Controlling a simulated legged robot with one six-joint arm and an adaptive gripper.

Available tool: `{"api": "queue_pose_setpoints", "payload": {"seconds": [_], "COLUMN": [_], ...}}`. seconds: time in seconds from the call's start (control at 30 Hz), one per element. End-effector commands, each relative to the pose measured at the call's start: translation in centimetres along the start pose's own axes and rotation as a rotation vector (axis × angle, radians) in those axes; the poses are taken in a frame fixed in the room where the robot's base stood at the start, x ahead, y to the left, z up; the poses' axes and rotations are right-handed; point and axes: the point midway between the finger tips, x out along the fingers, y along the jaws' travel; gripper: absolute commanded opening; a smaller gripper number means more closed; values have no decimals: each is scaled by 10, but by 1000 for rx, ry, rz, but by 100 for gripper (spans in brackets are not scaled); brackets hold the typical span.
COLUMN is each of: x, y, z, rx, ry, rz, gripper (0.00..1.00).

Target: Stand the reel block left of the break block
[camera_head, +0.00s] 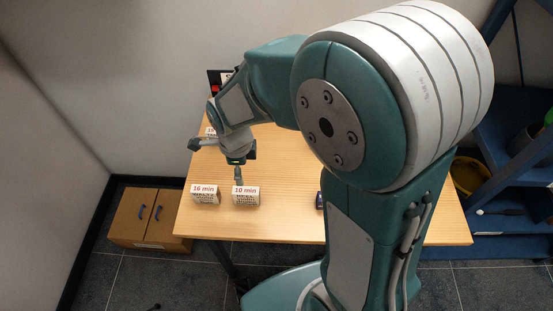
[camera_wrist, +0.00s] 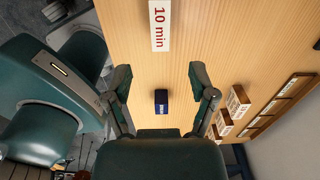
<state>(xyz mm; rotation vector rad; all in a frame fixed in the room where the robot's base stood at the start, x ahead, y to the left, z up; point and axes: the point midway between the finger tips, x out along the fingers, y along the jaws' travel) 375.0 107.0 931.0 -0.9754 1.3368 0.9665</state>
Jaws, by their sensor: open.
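My gripper (camera_wrist: 160,76) is open, with its fingers apart. In the wrist view a small dark blue block (camera_wrist: 161,102) with pale lettering lies on the wood, framed between the fingers and not gripped. I cannot read its lettering. Several pale, printed blocks (camera_wrist: 238,100) stand at the right of the wrist view; their words are too small to read. I cannot tell which blocks are the reel block and the break block. In the head view my gripper (camera_head: 238,174) is above the table behind the 10 min block, and my arm hides much of the tabletop.
The 10 min label (camera_wrist: 159,25) also shows in the wrist view. A wooden rack (camera_wrist: 285,100) lies far right there. A dark blue item (camera_head: 319,200) is partly hidden.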

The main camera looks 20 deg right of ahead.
Motion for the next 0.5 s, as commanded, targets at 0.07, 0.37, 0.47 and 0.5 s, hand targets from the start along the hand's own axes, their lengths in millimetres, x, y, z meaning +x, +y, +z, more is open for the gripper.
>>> {"api": "queue_pose_setpoints", "payload": {"seconds": [0.07,0.37,0.47,0.5], "x": [-14,-87,-108,-115], "y": [-1,12,20,24], "z": [-7,-53,-68,-75], "rx": [-76,-654,-855,-935], "ry": [-15,-32,-10,3], "rz": [-24,-182,-241,-264], "gripper": [73,73,73,73]}}
